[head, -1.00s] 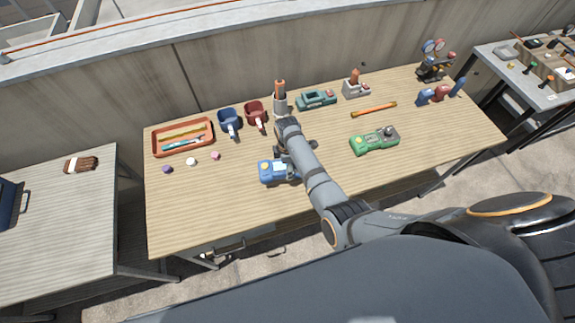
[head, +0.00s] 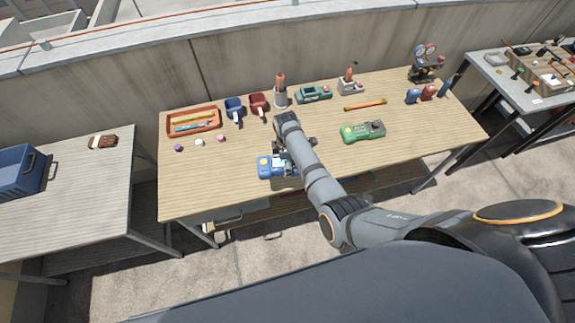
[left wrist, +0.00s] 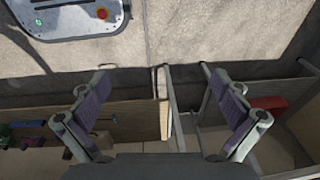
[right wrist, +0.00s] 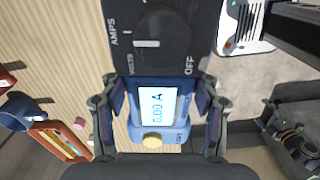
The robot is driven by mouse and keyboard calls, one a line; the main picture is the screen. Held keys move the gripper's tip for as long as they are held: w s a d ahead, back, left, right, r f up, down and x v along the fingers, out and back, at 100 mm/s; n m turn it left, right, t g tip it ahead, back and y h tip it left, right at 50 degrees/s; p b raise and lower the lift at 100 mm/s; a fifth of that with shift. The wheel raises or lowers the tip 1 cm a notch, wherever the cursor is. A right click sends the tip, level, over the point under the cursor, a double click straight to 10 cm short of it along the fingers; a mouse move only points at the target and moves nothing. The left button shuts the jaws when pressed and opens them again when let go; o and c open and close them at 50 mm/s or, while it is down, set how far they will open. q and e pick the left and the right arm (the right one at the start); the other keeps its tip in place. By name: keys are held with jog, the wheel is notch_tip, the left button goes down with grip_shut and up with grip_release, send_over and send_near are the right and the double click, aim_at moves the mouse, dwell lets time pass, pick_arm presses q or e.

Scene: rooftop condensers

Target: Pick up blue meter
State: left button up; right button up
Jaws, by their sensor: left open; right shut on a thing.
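The blue meter (head: 270,166) is at the front of the wooden table (head: 220,190), partly hidden by my right arm in the head view. In the right wrist view the blue meter (right wrist: 158,128) sits between the fingers, its screen reading "0.00 A" and a dark dial face above. My right gripper (right wrist: 158,106) is shut on it; I cannot tell whether it is clear of the table. A green meter (head: 363,131) lies on the table to the right. My left gripper (left wrist: 165,105) is open and empty, shown only in the left wrist view.
An orange tray (head: 194,121), blue mug (head: 235,107) and red mug (head: 258,104) stand at the back left. A teal meter-like device (head: 314,94) and an orange stick (head: 366,104) lie further right. A side table (head: 70,190) holds a blue bin (head: 20,172).

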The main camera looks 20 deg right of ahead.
jog(key=shift+r, duration=0.6)
jog(key=shift+s+r, duration=0.1)
jog(key=shift+r, duration=0.65)
pick_arm(q)
jog(key=shift+s+f, duration=0.1)
jog(key=shift+s, duration=1)
jog(key=shift+w, duration=0.2)
